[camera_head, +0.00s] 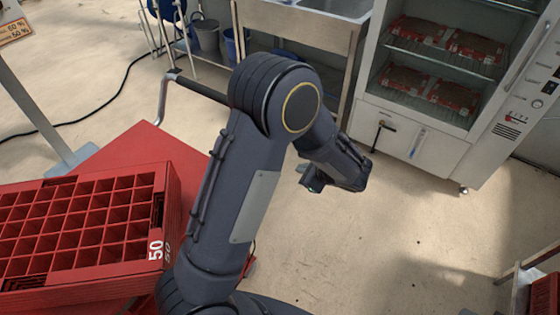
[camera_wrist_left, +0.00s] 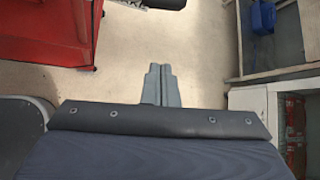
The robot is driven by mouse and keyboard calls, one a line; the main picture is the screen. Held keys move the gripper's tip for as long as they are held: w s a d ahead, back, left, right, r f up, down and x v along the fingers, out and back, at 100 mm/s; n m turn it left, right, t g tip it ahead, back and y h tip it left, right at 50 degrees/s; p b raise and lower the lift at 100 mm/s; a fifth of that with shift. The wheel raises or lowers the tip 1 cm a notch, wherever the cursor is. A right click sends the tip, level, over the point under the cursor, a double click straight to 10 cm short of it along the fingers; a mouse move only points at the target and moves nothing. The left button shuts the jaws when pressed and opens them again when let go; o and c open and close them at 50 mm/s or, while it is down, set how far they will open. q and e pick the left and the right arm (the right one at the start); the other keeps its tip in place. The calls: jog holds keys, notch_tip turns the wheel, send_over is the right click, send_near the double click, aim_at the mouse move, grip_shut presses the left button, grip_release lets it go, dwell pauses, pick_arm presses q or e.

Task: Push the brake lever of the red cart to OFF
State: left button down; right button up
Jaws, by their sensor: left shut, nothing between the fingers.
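The red cart (camera_head: 140,143) stands at the left, with a grey bar handle and black grip (camera_head: 200,89) at its far edge. Part of a red body, likely the cart, shows at the upper left of the left wrist view (camera_wrist_left: 50,32). I cannot make out the brake lever in either view; my left arm covers part of the cart's right side. My left gripper (camera_head: 304,168) is over open floor, right of the cart and apart from it. In the left wrist view its fingers (camera_wrist_left: 160,68) are together and empty. My right gripper is not in view.
A red crate (camera_head: 158,235) marked 50 rests on the cart. A metal sink table (camera_head: 290,25) stands at the back. Another red crate (camera_head: 546,295) is at lower right. Bare floor lies between.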

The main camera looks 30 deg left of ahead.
pick_arm(q)
jog(key=shift+a, duration=0.1)
jog(key=w+a+f+p, duration=0.2)
jog(key=a+f, duration=0.1)
jog(key=a, duration=0.5)
jog(key=shift+a+f+p, duration=0.2)
jog(key=shift+a+p, duration=0.05)
jog(key=shift+p, duration=0.05)
